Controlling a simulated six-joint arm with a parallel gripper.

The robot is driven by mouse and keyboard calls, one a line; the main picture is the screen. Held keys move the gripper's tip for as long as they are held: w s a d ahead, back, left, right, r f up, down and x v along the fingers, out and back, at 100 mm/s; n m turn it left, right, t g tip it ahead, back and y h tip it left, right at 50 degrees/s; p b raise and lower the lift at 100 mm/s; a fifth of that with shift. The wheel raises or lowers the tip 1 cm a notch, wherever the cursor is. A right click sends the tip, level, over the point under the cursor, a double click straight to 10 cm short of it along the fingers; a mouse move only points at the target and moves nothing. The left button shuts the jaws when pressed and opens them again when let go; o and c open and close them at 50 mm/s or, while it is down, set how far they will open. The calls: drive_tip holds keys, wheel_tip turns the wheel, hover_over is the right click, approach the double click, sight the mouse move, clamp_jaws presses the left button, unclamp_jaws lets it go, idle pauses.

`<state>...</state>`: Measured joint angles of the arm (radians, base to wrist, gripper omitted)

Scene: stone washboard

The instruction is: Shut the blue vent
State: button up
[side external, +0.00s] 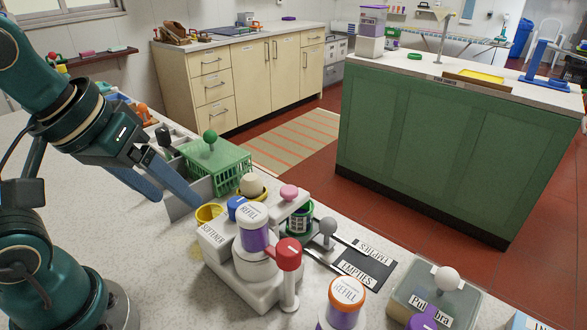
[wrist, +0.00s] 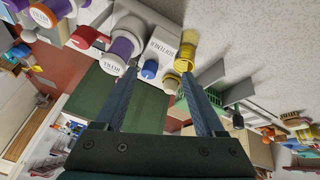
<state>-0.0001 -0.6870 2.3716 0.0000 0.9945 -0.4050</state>
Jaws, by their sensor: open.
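The blue vent appears to be the small round blue cap (side external: 237,205) on the white machine marked SOFTENER (side external: 212,235). In the wrist view the blue cap (wrist: 150,70) shows between my two fingers, beyond their tips. I cannot tell how far open the vent stands. My gripper (side external: 183,202) is open and empty, to the left of the machine and apart from the cap. In the wrist view its fingers (wrist: 158,76) are spread wide, with the yellow cup (wrist: 187,50) near the right fingertip.
A white-and-purple REFILL jar (side external: 253,228) and a red-topped lever (side external: 288,255) stand on the machine's near side. A green basket (side external: 222,165) is behind it. The left front counter (side external: 165,285) is clear.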

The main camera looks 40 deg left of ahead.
drive_tip(key=w+r+n+g, duration=0.2)
drive_tip(key=w+n, duration=0.3)
drive_tip(key=n, duration=0.3)
drive_tip(key=n+g, duration=0.3)
hover_over(237, 202)
wheel_tip(237, 202, down, 4)
drive_tip(key=shift+f, duration=3.2)
clamp_jaws()
